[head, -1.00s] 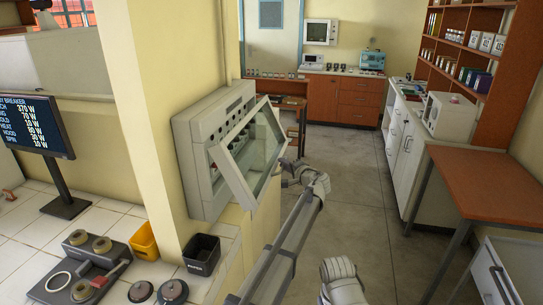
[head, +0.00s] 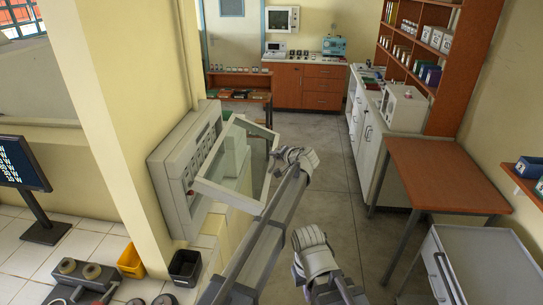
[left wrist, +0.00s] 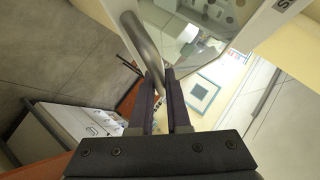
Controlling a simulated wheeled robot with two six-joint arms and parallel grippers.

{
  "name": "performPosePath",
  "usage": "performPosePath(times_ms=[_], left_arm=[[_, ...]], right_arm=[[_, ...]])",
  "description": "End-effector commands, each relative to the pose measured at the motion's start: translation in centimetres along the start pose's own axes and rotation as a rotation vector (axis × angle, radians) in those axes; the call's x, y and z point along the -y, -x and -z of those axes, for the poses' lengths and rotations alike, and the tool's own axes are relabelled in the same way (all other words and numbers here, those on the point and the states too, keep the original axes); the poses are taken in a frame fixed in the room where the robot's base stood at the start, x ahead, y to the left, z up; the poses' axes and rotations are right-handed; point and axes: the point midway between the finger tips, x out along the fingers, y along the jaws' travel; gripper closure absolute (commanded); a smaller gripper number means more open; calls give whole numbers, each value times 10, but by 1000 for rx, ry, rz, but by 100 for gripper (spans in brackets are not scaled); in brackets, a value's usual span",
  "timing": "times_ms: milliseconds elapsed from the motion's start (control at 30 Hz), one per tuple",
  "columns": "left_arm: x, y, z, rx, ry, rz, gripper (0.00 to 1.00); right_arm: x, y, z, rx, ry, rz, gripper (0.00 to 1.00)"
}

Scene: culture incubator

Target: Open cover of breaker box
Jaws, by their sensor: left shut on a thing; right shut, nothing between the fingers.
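The breaker box (head: 172,165) is a pale grey case on the yellow wall. Its framed glass cover (head: 228,190) stands swung out from the front, tilted, with its free edge away from the wall. My left gripper (head: 275,160) is at that free edge. In the left wrist view, my left gripper (left wrist: 162,78) is shut on the cover's curved metal handle (left wrist: 141,42), with the cover's glass (left wrist: 180,35) beyond. My right gripper (head: 308,238) is shut and empty, low and apart from the box; its fingertips are hard to make out.
A black bin (head: 185,268) and a yellow bin (head: 131,262) stand on the tiled counter (head: 85,240) below left. An orange-topped table (head: 440,175) and a grey cabinet (head: 485,265) stand at right. The floor (head: 335,180) between is clear.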

Motion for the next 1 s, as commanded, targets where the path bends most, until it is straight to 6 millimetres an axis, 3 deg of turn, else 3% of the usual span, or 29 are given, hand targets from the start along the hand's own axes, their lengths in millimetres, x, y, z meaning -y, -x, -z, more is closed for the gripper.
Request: performPosePath(times_ms=[33,233,800,833,1000], left_arm=[[7,5,5,0,-1,2,100],[14,11,11,1,-1,3,100],[16,12,12,2,-1,4,100],[16,12,12,2,-1,4,82],[15,13,13,2,-1,3,63]], right_arm=[[-1,10,-1,0,0,0,100],[-2,20,-1,1,1,0,100],[-2,23,-2,1,1,0,100],[-2,23,-2,1,1,0,100],[-2,23,-2,1,1,0,100]])
